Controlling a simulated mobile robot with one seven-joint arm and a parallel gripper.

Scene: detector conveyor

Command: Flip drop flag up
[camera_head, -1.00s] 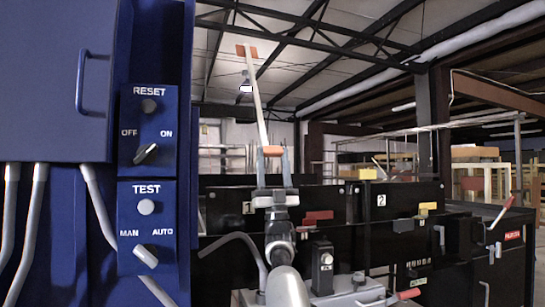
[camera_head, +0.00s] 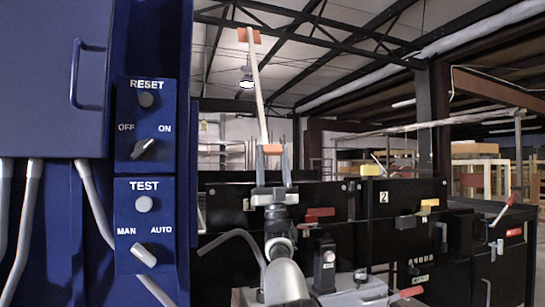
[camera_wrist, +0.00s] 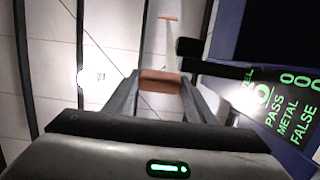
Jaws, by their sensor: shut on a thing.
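A long thin pale pole (camera_head: 258,95) with an orange crosspiece at each end stands nearly upright, tilted slightly left at its top; I take it for the drop flag. Its upper orange crosspiece (camera_head: 249,36) is high against the ceiling. My gripper (camera_head: 273,160) is shut on the lower orange crosspiece (camera_head: 272,149), fingers pointing up. In the wrist view the lower orange piece (camera_wrist: 160,82) sits between my fingertips (camera_wrist: 160,88), and the far orange end (camera_wrist: 168,17) shows beyond it. I cannot see where the pole is mounted.
A blue cabinet with RESET (camera_head: 147,125) and TEST (camera_head: 145,222) switches stands close on the left. Black conveyor panels (camera_head: 400,205) with red and yellow parts lie behind and right. A dark display (camera_wrist: 285,115) with green text is near my gripper in the wrist view.

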